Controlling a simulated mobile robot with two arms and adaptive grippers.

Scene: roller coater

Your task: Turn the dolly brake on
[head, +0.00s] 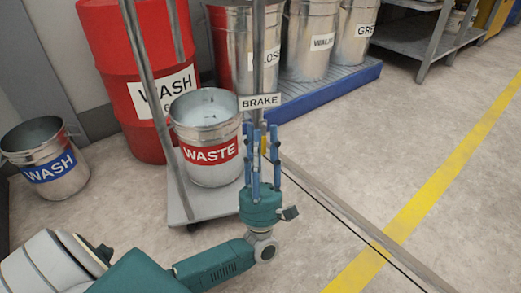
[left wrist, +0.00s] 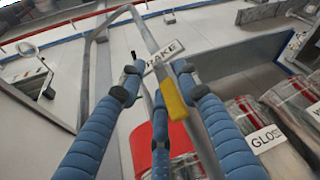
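The dolly (head: 179,207) is a low grey platform with tall grey metal posts, standing left of centre in the head view. A white sign reading BRAKE (head: 260,101) is on one post, and it also shows in the left wrist view (left wrist: 164,56). Below the sign is a yellow brake lever (left wrist: 174,99), mostly hidden by my fingers in the head view. My left gripper (head: 262,134) points up at that post with its blue fingers spread. In the left wrist view the lever appears beside the right-hand finger; I cannot tell whether they touch. My right gripper is not in view.
A silver WASTE bucket (head: 208,165) stands on the dolly. A red WASH drum (head: 138,62) and a WASH bucket (head: 50,166) are to the left. Metal bins stand on a blue pallet (head: 316,98) behind. Floor to the right is clear, with a yellow line (head: 425,203).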

